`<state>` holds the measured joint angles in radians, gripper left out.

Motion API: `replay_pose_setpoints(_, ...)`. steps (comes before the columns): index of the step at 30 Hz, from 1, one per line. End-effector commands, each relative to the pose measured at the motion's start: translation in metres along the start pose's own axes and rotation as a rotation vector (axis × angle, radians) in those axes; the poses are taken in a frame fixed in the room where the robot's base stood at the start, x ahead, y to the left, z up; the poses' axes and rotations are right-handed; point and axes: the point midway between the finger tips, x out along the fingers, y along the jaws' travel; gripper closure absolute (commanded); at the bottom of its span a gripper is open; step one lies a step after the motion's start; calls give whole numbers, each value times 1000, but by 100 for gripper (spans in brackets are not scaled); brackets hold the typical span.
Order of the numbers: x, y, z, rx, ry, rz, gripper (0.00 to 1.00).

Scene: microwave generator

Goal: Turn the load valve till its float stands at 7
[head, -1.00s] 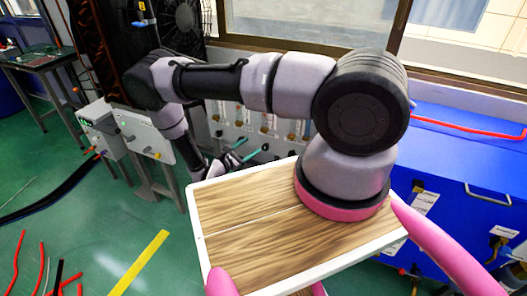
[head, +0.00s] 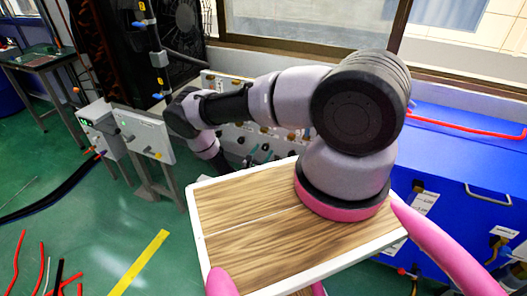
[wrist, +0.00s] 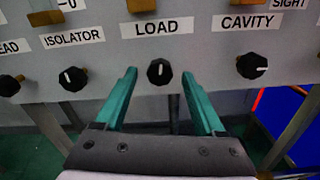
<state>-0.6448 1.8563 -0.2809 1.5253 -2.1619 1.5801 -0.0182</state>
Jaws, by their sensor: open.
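The load valve (wrist: 159,72) is a round black knob with a white mark pointing about straight up, under the LOAD label (wrist: 157,27) in the wrist view. My gripper (wrist: 158,74) is open, its two teal fingers spread to the left and right of the knob with gaps on both sides. I cannot tell whether the fingertips reach alongside it or stop short of it. Only the brass foot of the load flow tube (wrist: 141,5) shows at the top edge, so its float and scale are out of view there. In the head view the meter panel is too small to read.
The isolator knob (wrist: 72,79) is to the left and the cavity knob (wrist: 251,66) to the right, both close by. A blue cabinet (head: 450,185) stands right of my base. A grey box on a stand (head: 145,135) is at left.

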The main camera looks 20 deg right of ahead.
Motion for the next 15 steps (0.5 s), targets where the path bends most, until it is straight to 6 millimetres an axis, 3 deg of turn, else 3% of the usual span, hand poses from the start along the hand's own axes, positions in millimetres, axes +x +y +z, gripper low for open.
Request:
replay_pose_setpoints(4, 11, 0, 0, 1, 0, -1, 29)
replay_pose_setpoints(13, 13, 0, 0, 0, 0, 0, 29)
replay_pose_setpoints(15, 12, 0, 0, 0, 0, 0, 55)
